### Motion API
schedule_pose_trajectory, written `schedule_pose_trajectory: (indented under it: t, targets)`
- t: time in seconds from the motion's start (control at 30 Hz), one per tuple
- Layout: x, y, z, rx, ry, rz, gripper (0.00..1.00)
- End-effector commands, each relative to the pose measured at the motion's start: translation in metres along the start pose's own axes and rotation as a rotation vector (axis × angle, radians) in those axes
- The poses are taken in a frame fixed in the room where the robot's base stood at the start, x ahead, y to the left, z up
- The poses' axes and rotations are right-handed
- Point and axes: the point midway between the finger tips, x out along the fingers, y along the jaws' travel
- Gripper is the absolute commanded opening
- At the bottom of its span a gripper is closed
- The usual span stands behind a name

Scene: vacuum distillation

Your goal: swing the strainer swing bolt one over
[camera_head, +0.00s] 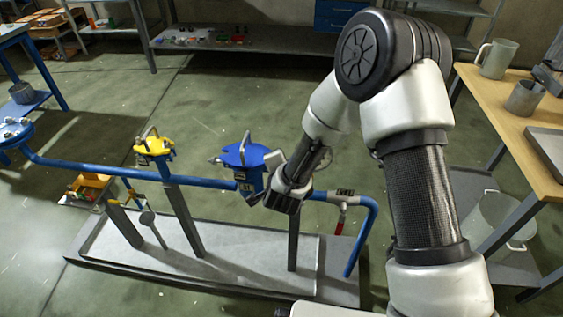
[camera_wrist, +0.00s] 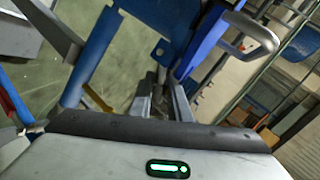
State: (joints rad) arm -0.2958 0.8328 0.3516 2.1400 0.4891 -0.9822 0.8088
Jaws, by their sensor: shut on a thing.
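The strainer (camera_head: 250,182) has a blue body and a blue lid (camera_head: 240,154) with a metal handle, and sits in the blue pipe line. My gripper (camera_head: 274,185) is low at its right side, close to the lid edge. In the wrist view my gripper (camera_wrist: 163,103) is shut on a narrow grey piece, apparently the swing bolt (camera_wrist: 161,74), beside the blue lid (camera_wrist: 203,42). The fingers and my wrist hide most of the bolt, so its tilt cannot be told. The lid's handle (camera_wrist: 252,32) shows at upper right.
A yellow-lidded vessel (camera_head: 154,147) stands left along the same blue pipe (camera_head: 85,167). A red-handled valve (camera_head: 340,217) is right of my gripper. A grey drip tray (camera_head: 215,262) lies below. A wooden bench (camera_head: 520,120) with metal pots stands at the right.

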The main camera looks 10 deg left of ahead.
Motion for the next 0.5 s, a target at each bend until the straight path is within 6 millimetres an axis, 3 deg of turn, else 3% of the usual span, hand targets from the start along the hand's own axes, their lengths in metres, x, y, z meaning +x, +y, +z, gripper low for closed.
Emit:
schedule_pose_trajectory:
  t: [0.07,0.1,0.17,0.5]
  targets:
    - [-0.0001,-0.0004,0.0,0.001,0.0,-0.001,0.0]
    - [-0.0001,-0.0003,0.0,0.001,0.0,-0.001,0.18]
    - [-0.0001,-0.0003,0.0,0.001,0.0,-0.001,0.26]
    - [-0.0035,-0.0005,0.0001,0.001,-0.001,0.0,0.26]
